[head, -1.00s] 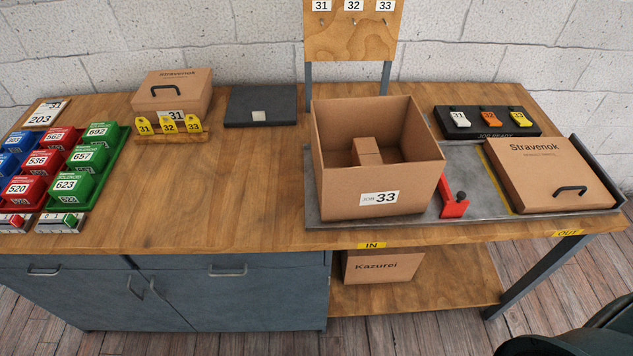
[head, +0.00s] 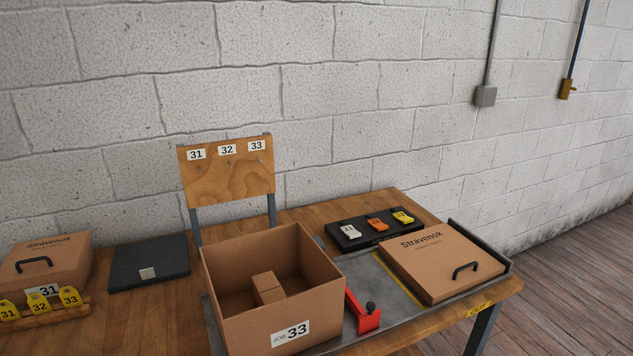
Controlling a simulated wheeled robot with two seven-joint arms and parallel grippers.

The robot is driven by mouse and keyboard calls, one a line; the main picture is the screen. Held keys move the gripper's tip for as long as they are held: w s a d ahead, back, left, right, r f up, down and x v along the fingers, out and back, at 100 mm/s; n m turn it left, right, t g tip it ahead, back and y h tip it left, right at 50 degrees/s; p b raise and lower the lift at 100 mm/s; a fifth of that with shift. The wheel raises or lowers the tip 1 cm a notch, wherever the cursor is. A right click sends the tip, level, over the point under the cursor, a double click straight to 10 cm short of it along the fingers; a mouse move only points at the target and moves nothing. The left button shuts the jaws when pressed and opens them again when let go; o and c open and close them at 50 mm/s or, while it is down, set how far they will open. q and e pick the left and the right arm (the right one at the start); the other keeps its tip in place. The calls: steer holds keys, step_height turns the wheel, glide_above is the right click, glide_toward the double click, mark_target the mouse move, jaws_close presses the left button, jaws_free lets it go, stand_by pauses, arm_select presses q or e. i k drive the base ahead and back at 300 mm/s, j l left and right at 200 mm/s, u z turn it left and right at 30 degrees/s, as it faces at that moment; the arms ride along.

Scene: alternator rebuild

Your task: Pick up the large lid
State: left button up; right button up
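The large lid (head: 440,262) is a flat brown cardboard lid marked "Stravenok" with a black handle (head: 465,269). It lies on the right part of the grey metal tray (head: 340,338), near the table's right end. To its left stands an open cardboard box (head: 290,333) labelled "JOB 33", with a smaller cardboard piece (head: 268,288) inside. A smaller closed Stravenok box (head: 47,262) with a black handle stands at the far left, by a 31 label. Neither of my grippers shows in the head view.
A red clamp-like part (head: 364,316) with a black knob sits between box and lid. A black holder (head: 371,230) with white, orange and yellow tags lies behind the lid. A wooden number board (head: 227,170) rises behind the box. A dark flat case (head: 149,264) lies left.

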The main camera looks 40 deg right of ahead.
mark_target(438, 262)
steer(key=z, duration=1.9)
